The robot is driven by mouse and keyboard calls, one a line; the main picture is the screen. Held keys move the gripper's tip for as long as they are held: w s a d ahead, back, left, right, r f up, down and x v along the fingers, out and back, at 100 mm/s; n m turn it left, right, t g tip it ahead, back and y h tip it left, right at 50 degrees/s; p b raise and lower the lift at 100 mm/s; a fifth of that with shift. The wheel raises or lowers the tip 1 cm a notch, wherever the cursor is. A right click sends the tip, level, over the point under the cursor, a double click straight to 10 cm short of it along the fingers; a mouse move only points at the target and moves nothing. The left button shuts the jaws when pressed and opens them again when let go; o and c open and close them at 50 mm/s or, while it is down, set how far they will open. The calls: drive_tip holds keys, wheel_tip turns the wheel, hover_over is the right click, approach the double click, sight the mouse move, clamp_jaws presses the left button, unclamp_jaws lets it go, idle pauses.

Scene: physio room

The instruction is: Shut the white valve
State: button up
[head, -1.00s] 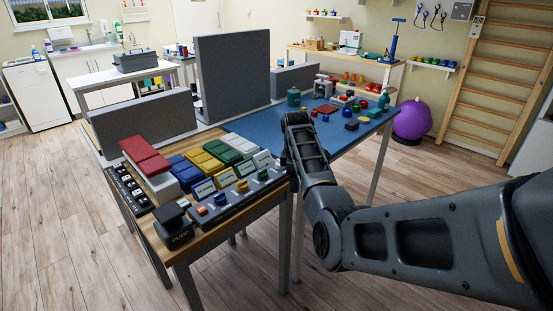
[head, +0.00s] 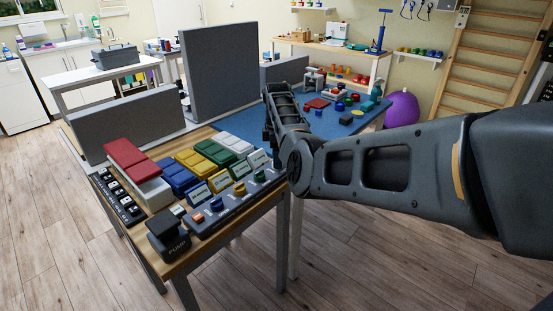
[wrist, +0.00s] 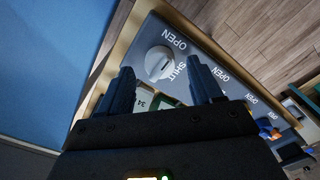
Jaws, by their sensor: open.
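The white valve (wrist: 158,63) is a round white knob on a grey panel (wrist: 205,50) in the wrist view, with the words OPEN and SHUT beside it. A small dark mark shows on the knob; I cannot tell which word it points to. My gripper (wrist: 160,74) is open, its two dark fingers apart on either side of the knob's near side, with nothing held. I cannot tell whether they touch it. In the head view, the panel (head: 232,211) carries orange, blue, yellow and green knobs; my arm hides its far end and the white valve.
Blue, yellow, green and white blocks stand behind the panel, with small label cards between. A red-topped box (head: 126,152), a black switch strip (head: 119,197) and a black PUMP pedal (head: 168,235) are near. Grey screens (head: 225,75) stand behind. A blue mat (head: 322,128) lies beyond.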

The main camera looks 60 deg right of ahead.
drive_tip(key=shift+f, duration=0.85)
drive_tip(key=shift+c, duration=0.4)
drive_tip(key=c, duration=1)
